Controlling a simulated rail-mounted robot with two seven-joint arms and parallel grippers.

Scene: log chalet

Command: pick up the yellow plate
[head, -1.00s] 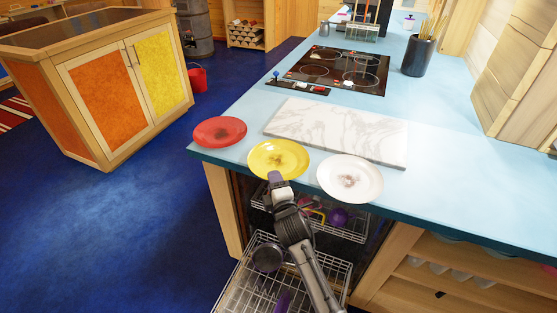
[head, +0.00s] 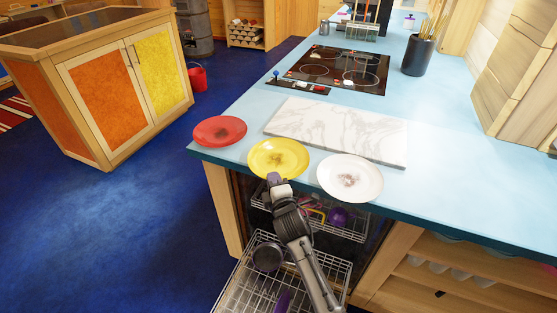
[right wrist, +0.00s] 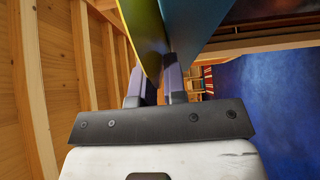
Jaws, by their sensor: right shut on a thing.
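The yellow plate (head: 279,158) lies at the front edge of the light blue counter in the head view, with a brown smudge in its middle. My right gripper (head: 274,178) is at the plate's near rim. In the right wrist view the fingers (right wrist: 161,82) are closed together on the yellow plate's edge (right wrist: 144,30), beside the blue counter edge (right wrist: 192,25). The plate looks still flat at counter height; any gap beneath it cannot be made out. My left gripper is not in view.
A red plate (head: 220,131) lies to the left and a white plate (head: 350,177) to the right, both close to the yellow one. A marble board (head: 335,131) lies behind. An open dishwasher rack (head: 262,282) is below the counter edge.

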